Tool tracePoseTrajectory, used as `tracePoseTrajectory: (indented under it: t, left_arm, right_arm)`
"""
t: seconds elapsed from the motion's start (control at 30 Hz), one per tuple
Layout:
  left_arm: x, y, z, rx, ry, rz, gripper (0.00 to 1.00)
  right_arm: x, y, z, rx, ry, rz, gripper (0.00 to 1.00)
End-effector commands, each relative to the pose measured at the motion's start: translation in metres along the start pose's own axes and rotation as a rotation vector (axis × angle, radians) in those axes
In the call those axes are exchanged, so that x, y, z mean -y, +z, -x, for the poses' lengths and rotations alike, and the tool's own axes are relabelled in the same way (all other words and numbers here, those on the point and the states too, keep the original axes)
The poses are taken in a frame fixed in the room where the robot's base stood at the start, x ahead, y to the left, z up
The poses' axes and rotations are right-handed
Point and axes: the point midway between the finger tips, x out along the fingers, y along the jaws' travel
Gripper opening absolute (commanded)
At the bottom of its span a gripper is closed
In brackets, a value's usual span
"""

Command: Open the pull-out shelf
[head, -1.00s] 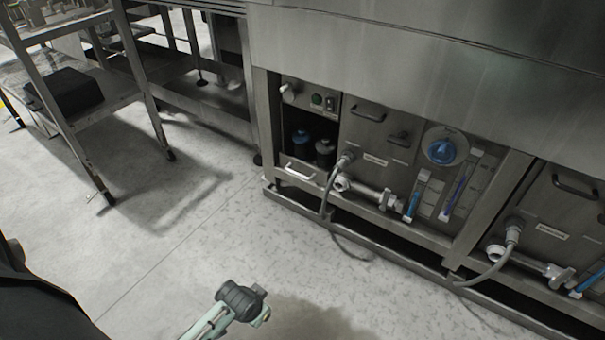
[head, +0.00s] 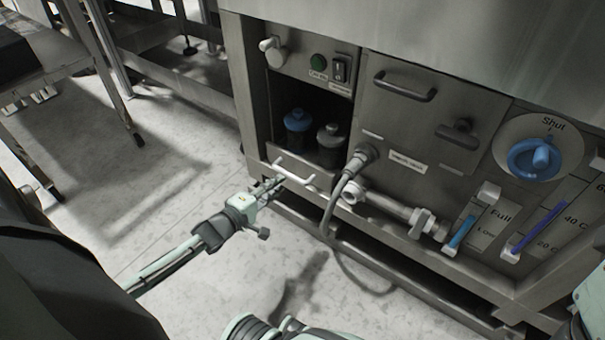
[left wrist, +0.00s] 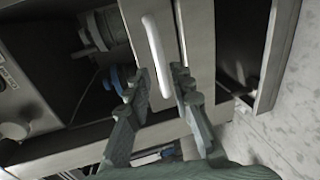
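The pull-out shelf (head: 308,171) is a low metal front with a light bar handle (head: 294,174), below an open bay holding a blue-capped bottle (head: 298,124) and a grey-capped bottle (head: 330,138). The shelf looks closed. My left gripper (head: 277,183) is at the left end of the handle in the head view. In the left wrist view, the fingers (left wrist: 165,85) are apart, with the white handle (left wrist: 157,52) ahead and between their tips. I cannot tell whether they touch it. Part of my right arm shows at the bottom, but I cannot make out its gripper.
A control panel (head: 308,62) with a green button is above the bay. To the right are a cabinet panel (head: 405,107), a hose (head: 336,205), a pipe (head: 390,208) and a blue valve knob (head: 535,157). A rack (head: 85,75) stands at the left. The floor in front is clear.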

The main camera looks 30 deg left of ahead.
Motion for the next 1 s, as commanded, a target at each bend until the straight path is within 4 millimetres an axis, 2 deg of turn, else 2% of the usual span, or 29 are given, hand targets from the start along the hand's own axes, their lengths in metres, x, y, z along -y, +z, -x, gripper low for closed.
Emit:
tracePoseTrajectory:
  t: [0.2, 0.4, 0.53, 0.8, 1.0]
  left_arm:
    - [0.002, 0.000, -0.035, 0.000, 0.003, 0.000, 0.22]
    - [0.001, 0.000, -0.062, 0.000, 0.001, 0.000, 0.22]
    - [0.000, 0.000, -0.070, 0.000, 0.000, -0.001, 0.22]
    - [0.000, 0.000, -0.072, 0.000, -0.001, -0.001, 0.22]
    - [0.000, 0.001, -0.071, 0.000, -0.001, -0.001, 0.00]
  right_arm:
    - [0.002, 0.003, 0.001, -0.024, -0.031, 0.003, 0.40]
    - [0.003, 0.006, -0.001, -0.039, -0.056, 0.008, 0.40]
    - [0.003, 0.007, -0.003, -0.042, -0.063, 0.009, 0.40]
    - [0.003, 0.007, -0.004, -0.041, -0.064, 0.010, 0.40]
    - [0.003, 0.007, -0.004, -0.041, -0.064, 0.010, 0.40]
